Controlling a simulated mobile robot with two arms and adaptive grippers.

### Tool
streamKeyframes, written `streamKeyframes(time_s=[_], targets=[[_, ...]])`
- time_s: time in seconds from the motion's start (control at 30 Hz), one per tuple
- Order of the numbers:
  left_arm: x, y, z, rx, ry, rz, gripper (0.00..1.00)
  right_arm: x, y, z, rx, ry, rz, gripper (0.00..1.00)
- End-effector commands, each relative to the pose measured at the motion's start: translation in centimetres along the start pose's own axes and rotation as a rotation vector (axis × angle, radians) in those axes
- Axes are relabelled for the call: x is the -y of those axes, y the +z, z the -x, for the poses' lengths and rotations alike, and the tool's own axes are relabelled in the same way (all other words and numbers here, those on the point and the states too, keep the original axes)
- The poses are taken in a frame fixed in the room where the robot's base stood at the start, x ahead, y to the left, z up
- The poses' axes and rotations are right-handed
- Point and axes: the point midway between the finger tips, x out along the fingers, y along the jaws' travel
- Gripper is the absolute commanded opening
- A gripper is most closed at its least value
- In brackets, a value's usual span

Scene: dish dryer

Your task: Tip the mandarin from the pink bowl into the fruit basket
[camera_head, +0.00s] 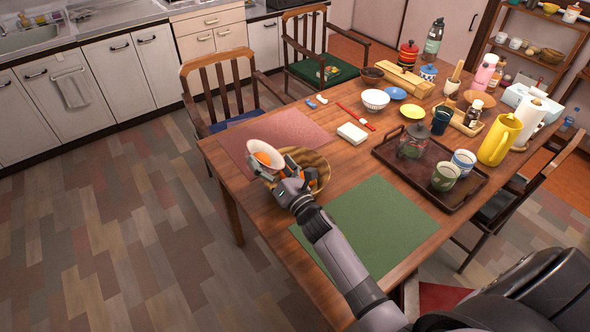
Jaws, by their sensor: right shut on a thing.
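The pink bowl (269,149) is at the left edge of the table, tilted strongly so that its open side faces left and toward me. The orange mandarin (262,158) shows inside it. My right gripper (281,177) is shut on the bowl at its right side. The wicker fruit basket (318,162) stands on the table just behind and right of the bowl, partly hidden by the bowl and my gripper. Some orange fruit (292,173) shows in the basket beside the gripper. My left gripper is not in view.
A red placemat (285,128) lies behind the basket and a green placemat (372,222) lies to its right. A dark tray (390,150) with a glass teapot and cups is farther right. A chair (222,80) stands at the table's far side. The floor left of the table is clear.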

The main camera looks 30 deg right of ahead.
Motion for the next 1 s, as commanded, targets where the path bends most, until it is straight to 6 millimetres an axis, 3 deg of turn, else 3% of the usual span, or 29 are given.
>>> streamKeyframes(time_s=[1.0], targets=[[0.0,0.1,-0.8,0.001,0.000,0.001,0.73,1.0,0.0,0.2,0.038,0.002,-0.134,0.60]])
